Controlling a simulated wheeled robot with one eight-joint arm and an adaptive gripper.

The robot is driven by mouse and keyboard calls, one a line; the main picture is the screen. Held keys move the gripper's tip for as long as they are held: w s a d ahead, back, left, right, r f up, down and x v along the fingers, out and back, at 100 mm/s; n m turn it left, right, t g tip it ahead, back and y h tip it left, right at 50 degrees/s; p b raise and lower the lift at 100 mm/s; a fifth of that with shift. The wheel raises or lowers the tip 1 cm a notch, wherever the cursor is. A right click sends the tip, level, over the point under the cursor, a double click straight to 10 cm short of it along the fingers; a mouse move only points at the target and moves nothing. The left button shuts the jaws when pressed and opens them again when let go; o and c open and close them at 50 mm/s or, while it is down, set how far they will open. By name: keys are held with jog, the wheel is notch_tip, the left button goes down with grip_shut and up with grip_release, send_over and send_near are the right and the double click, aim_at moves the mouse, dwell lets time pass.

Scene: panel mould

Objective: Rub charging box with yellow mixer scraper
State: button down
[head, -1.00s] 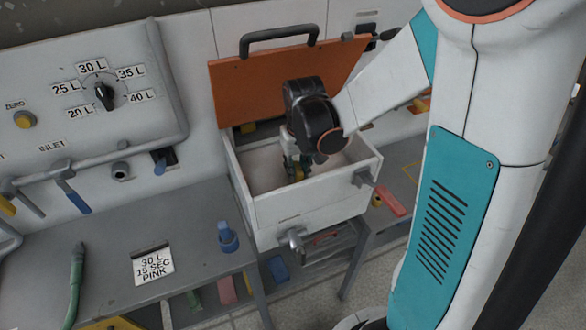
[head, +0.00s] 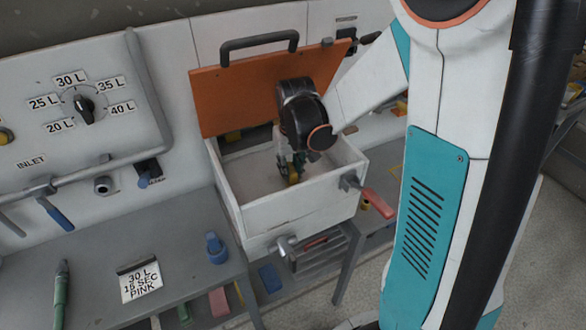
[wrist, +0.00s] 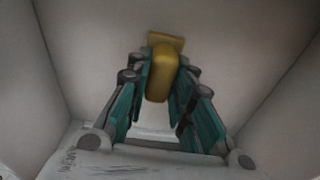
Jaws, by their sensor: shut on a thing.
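The charging box (head: 300,207) is a white open-topped box with its orange lid (head: 250,95) raised at the back. My gripper (head: 288,172) reaches down inside the box. In the wrist view my gripper (wrist: 160,100) is shut on the yellow mixer scraper (wrist: 160,82), with its handle between the teal fingers. A wider yellow part of the scraper shows beyond the fingertips, near the pale inner wall of the box. I cannot tell whether the scraper touches the wall or floor. In the head view the scraper (head: 293,179) is mostly hidden by the gripper.
A grey table (head: 190,255) at the left holds a blue object (head: 216,247), a sign card (head: 140,281) and a green-handled tool (head: 60,296). A dial panel (head: 70,95) is on the wall.

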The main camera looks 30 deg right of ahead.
jog(key=shift+s+a+f, duration=0.1)
jog(key=shift+a, duration=3.2)
jog(key=shift+w, duration=0.85)
jog(key=shift+d+b, duration=0.4)
jog(key=shift+d, duration=3.15)
jog(key=shift+w, duration=0.6)
jog(key=shift+a+b, duration=0.35)
jog(key=shift+a, duration=3.25)
